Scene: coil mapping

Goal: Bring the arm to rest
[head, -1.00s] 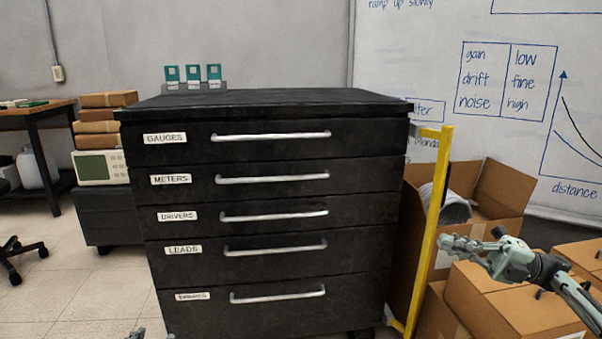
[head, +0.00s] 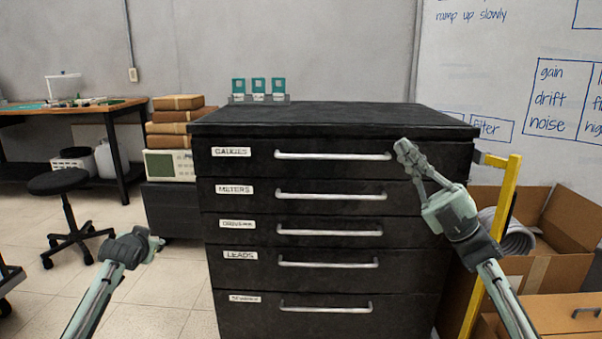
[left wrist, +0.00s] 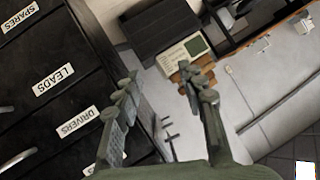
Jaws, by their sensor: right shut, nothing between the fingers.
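My right gripper (head: 405,155) is raised in front of the upper right of the black drawer cabinet (head: 330,118). Its fingers are together, with nothing seen between them. My left gripper (head: 156,244) is at the lower left, left of the cabinet, over the floor. In the left wrist view its two fingers (left wrist: 158,84) are spread apart with nothing between them.
A yellow upright frame (head: 492,245) and cardboard boxes (head: 570,222) stand close at the cabinet's right. A black stool (head: 62,182) and workbench (head: 120,106) are at the left. All cabinet drawers look shut.

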